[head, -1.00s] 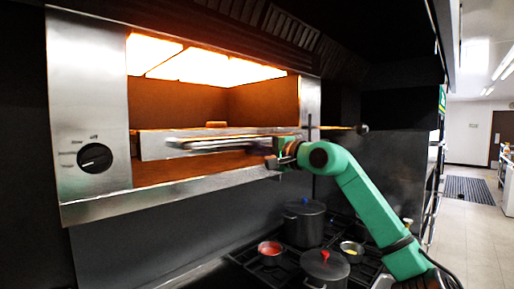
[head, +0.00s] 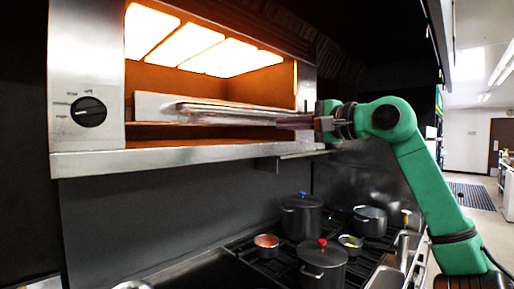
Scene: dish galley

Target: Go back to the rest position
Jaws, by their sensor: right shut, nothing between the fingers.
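My right gripper (head: 306,122) is at the right front of a lit steel grill oven (head: 88,85), at the height of its opening. The gripper is shut with nothing held. Its fingers point left, close to the right end of a long metal bar or handle (head: 225,112); I cannot tell if they touch it. The bar runs along the front of a rack (head: 150,104) in the opening. My green right arm comes in from the lower right. My left gripper is out of view.
Below stands a stove with a dark lidded pot (head: 301,217), a red-knobbed pot (head: 323,265), an open pot (head: 370,222) and small pans of red (head: 266,241) and yellow (head: 350,242) food. A control knob (head: 88,112) is on the oven's left. An open aisle (head: 470,195) lies at right.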

